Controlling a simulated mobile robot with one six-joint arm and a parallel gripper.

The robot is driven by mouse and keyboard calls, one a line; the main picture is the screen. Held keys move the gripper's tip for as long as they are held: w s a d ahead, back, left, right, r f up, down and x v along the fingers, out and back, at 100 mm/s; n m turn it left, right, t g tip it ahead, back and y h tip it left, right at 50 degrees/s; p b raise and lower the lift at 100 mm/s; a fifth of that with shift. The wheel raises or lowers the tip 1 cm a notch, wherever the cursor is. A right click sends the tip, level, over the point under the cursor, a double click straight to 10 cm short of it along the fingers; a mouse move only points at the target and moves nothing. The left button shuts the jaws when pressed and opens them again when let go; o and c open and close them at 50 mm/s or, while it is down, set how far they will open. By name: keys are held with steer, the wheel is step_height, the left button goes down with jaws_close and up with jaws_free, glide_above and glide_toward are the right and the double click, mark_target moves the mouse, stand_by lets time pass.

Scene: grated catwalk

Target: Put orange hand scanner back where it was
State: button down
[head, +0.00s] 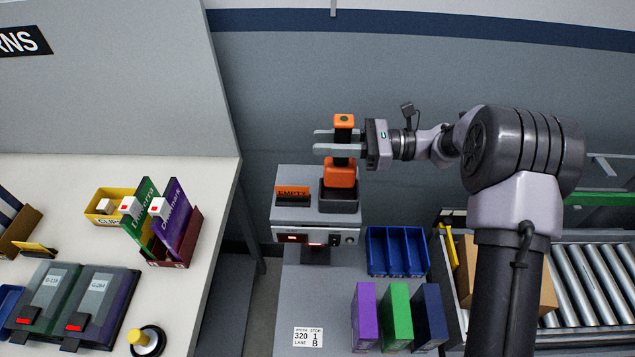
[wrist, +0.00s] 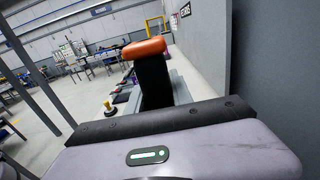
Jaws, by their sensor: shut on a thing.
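The orange hand scanner (head: 340,172) is upright, with a black grip and orange ends. My gripper (head: 330,141) reaches in from the right and is shut on its black grip. In the wrist view the scanner (wrist: 150,75) stands up beyond my gripper's housing, its orange end uppermost. The scanner's lower orange part is at the dark open cradle (head: 339,197) on top of the grey station. I cannot tell whether it touches the cradle's bottom. An orange "EMPTY" card (head: 292,193) stands beside the cradle.
Below the station are a blue divided bin (head: 397,252) and purple, green and navy boxes (head: 396,315). A roller conveyor (head: 590,285) lies at right. A white table (head: 205,260) with books and bins is at left. A grey wall is close behind.

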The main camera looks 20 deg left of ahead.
mark_target(327, 167)
step_height(327, 167, down, 7)
steer(key=shift+d+f+b, duration=0.1)
steer(key=shift+b, duration=0.7)
steer(key=shift+f, duration=0.2)
steer(key=c, duration=1.1)
jaws_free()
steer(key=shift+r, duration=0.15)
